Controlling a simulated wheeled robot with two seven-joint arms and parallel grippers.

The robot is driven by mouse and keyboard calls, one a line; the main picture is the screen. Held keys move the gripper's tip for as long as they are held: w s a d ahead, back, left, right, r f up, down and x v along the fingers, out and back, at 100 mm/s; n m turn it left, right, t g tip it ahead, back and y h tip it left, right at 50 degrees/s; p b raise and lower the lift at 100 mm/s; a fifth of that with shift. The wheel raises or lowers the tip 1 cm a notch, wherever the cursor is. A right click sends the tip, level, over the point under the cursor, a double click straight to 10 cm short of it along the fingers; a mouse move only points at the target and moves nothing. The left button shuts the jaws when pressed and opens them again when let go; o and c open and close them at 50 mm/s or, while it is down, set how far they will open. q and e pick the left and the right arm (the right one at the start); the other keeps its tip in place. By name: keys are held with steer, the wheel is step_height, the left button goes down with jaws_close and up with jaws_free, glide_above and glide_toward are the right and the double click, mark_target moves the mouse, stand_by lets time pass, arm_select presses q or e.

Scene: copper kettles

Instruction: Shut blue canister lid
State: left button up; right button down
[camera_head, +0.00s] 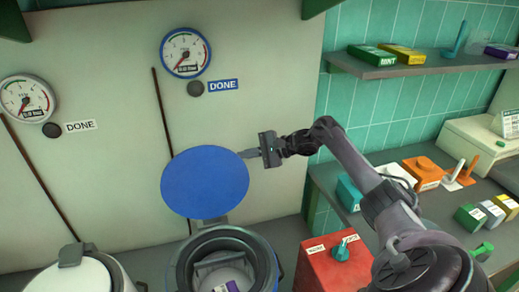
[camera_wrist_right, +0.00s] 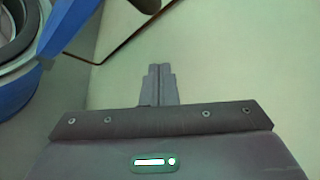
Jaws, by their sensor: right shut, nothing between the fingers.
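The blue lid (camera_head: 205,182) is a flat round disc standing raised on its hinge at the back of the canister (camera_head: 177,270), whose open round mouth shows below it. A purple-labelled item lies inside the canister. My right gripper (camera_head: 247,154) is shut and empty at the lid's upper right edge; I cannot tell whether it touches. In the right wrist view its closed fingers (camera_wrist_right: 160,70) point at the pale wall, with blue and grey round parts at the left. My left gripper is not in view.
A white canister (camera_head: 80,272) stands at the left and a red box (camera_head: 333,265) at the right. Two gauges (camera_head: 185,52) hang on the wall. A shelf (camera_head: 420,66) and a side counter with small boxes (camera_head: 422,172) are on the right.

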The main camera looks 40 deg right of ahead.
steer(key=shift+s+a+r+p, duration=0.4)
steer(key=shift+a+r+p, duration=0.15)
steer(key=shift+a+p, duration=0.3)
steer(key=shift+s+a+r+p, duration=0.35)
steer(key=shift+a+r+p, duration=0.25)
steer(key=shift+p, duration=0.4)
steer(key=shift+f, duration=0.15)
